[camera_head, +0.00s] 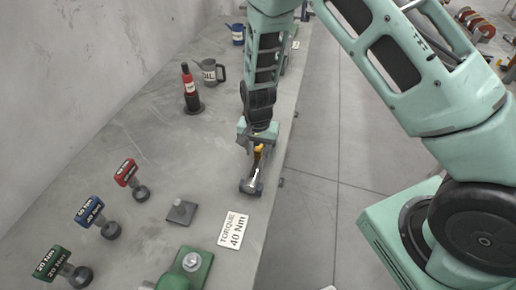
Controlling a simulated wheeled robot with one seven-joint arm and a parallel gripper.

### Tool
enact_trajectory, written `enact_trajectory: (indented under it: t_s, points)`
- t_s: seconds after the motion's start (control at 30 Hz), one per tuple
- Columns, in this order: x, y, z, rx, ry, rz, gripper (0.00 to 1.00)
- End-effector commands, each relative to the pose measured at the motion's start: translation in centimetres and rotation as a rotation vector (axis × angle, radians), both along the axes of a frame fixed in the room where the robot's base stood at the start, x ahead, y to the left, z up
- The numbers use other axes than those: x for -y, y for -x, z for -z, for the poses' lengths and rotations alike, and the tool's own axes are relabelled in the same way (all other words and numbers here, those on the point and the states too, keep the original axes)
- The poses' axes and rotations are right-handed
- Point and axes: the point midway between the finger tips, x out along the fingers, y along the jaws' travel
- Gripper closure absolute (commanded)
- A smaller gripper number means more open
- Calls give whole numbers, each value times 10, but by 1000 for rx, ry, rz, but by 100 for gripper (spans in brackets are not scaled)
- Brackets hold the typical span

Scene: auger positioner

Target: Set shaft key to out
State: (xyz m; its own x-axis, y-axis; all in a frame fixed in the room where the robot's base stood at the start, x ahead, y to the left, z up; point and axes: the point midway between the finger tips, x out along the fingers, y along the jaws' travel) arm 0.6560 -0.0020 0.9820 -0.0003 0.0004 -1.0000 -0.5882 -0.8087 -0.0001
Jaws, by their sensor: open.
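My gripper (257,149) points down over the right part of the grey bench, near its right edge. Its jaws are open, around or just above a small yellow part (258,156). Below the yellow part are a bright metal piece (254,178) and a dark blue-grey base (250,188) on the bench. I cannot tell whether the jaws touch the yellow part. No part is clearly marked as the shaft key, and its position cannot be read. The gripper hides much of this small device.
A white "TORQUE 40 Nm" card (234,231) lies in front. A green block with a bolt (191,262) is at the front. An oil can (209,74) and a red-black bottle (189,83) stand behind.

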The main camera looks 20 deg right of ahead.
Motion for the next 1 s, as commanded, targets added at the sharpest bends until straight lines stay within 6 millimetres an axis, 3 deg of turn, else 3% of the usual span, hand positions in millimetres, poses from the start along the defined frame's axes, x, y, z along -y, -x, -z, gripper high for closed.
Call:
enact_trajectory:
  t_s: [0.03, 0.17, 0.2, 0.37, 0.67, 0.9, 0.93, 1.0]
  points:
    - [0, 0, 0, 0, 0, 0, 62]
    - [0, 0, 0, 0, 0, 0, 98]
    - [0, 0, 0, 0, 0, 0, 100]
    - [-2, 3, 0, 0, 0, -1, 100]
    - [-27, 37, -1, -1, 0, -3, 100]
    - [-29, 39, 0, -4, -1, -2, 100]
    - [-29, 39, 0, -5, -1, -2, 76]
    - [-29, 39, 0, -5, -1, -3, 56]
